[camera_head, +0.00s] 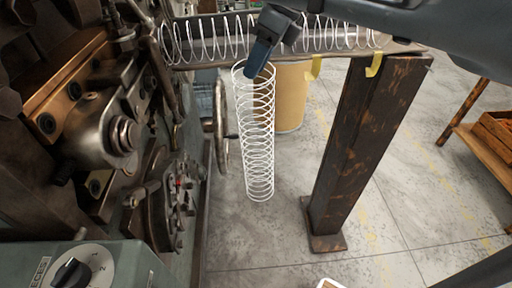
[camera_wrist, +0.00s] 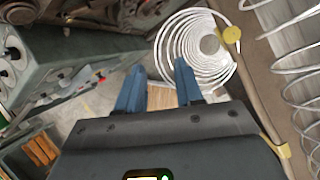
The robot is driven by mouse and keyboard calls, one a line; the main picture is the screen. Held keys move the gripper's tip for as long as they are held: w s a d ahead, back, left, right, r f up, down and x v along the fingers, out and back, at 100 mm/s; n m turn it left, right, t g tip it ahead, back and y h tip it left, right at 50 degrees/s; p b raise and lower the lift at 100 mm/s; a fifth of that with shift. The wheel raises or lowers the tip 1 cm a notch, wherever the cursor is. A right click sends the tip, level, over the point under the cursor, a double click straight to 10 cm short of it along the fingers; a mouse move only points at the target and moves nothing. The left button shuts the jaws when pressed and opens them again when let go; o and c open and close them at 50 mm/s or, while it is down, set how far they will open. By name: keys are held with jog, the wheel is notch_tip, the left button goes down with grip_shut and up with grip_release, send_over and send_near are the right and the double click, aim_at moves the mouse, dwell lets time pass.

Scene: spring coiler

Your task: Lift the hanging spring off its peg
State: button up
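The hanging spring (camera_head: 258,135) is a white wire coil. It hangs upright below the front of a rail that carries another spring. In the wrist view it shows from above as nested white rings (camera_wrist: 180,50). My gripper (camera_head: 260,70) is at its top in the head view, with a blue finger overlapping the upper coils. In the wrist view my gripper (camera_wrist: 158,80) has its two blue fingers apart, and the right finger overlaps the near edge of the rings. Whether a finger touches the wire I cannot tell. The peg cannot be made out.
A second spring (camera_head: 210,40) lies along the rail (camera_head: 220,60) above. A dark rusty post (camera_head: 360,150) stands right of the hanging spring. A tan drum (camera_head: 292,100) is behind. The coiling machine (camera_head: 100,130) fills the left. Floor around the spring's lower end is clear.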

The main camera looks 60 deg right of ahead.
aim_at(244, 84)
jog(key=x, duration=0.5)
jog(key=shift+w+a+f+p, duration=0.2)
jog(key=shift+w+p, duration=0.05)
jog(key=shift+p, duration=0.15)
jog(key=shift+c, duration=0.4)
grip_shut()
dwell(0.6)
